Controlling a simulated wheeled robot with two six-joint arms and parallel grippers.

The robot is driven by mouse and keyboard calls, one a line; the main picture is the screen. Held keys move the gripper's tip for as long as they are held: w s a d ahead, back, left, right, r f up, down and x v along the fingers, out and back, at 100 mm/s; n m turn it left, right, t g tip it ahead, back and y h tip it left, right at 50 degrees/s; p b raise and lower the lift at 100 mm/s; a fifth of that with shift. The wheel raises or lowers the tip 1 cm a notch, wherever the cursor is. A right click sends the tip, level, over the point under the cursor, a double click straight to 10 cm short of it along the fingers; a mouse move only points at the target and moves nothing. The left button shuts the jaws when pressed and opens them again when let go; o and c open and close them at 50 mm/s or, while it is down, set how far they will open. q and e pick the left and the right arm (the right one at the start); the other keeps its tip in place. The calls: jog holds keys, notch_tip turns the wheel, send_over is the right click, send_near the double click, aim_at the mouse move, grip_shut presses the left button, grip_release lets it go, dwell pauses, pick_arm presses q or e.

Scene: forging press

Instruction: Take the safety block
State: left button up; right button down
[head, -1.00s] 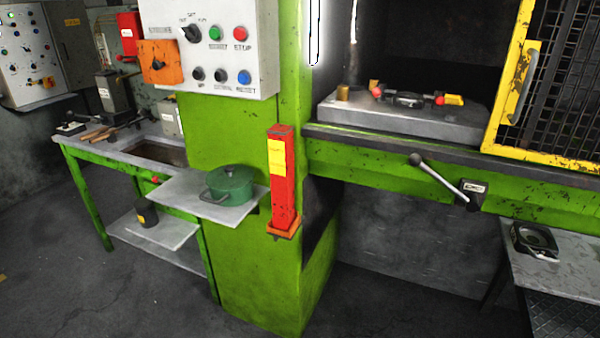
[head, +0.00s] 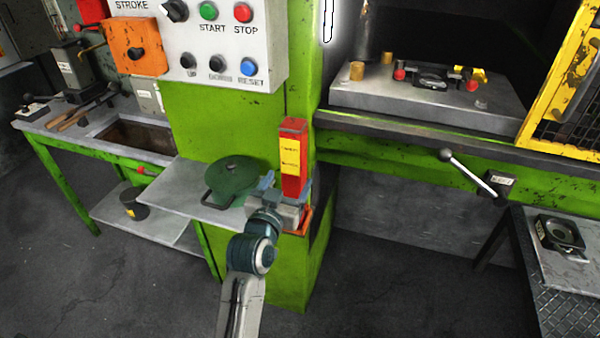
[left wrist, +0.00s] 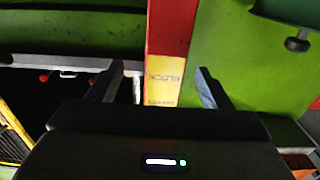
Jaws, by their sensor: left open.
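The safety block is a tall red post with a yellow label (head: 292,150). It stands upright in an orange holder (head: 304,222) on the front of the green press column. My left gripper (head: 287,186) is at the lower half of the block, in front of it, and hides part of it. In the left wrist view the block (left wrist: 170,38) shows between the two open fingers (left wrist: 160,88), with a gap on each side. I cannot tell how far the fingers reach around it. My right gripper is not in view.
A green lidded pot (head: 236,178) on a grey shelf (head: 165,187) is close to the left of my gripper. The control panel (head: 222,45) hangs above. A lever (head: 468,172) juts out at the right. The floor in front is clear.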

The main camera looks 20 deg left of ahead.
aim_at(293, 172)
pick_arm(q)
jog(key=w, duration=0.3)
jog(key=shift+w+p, duration=0.35)
jog(key=w, duration=0.1)
jog(key=w+p, duration=0.1)
jog(key=w, duration=0.1)
jog(key=w+p, duration=0.1)
jog(key=shift+w+a+r, duration=0.15)
jog(key=shift+w+a, duration=0.1)
jog(key=shift+w, duration=0.1)
jog(key=shift+w+f, duration=0.2)
jog(key=shift+w, duration=0.1)
jog(key=shift+c, duration=0.4)
jog(key=shift+r, duration=0.1)
jog(key=c, duration=0.4)
grip_shut()
jog(key=shift+r, duration=0.1)
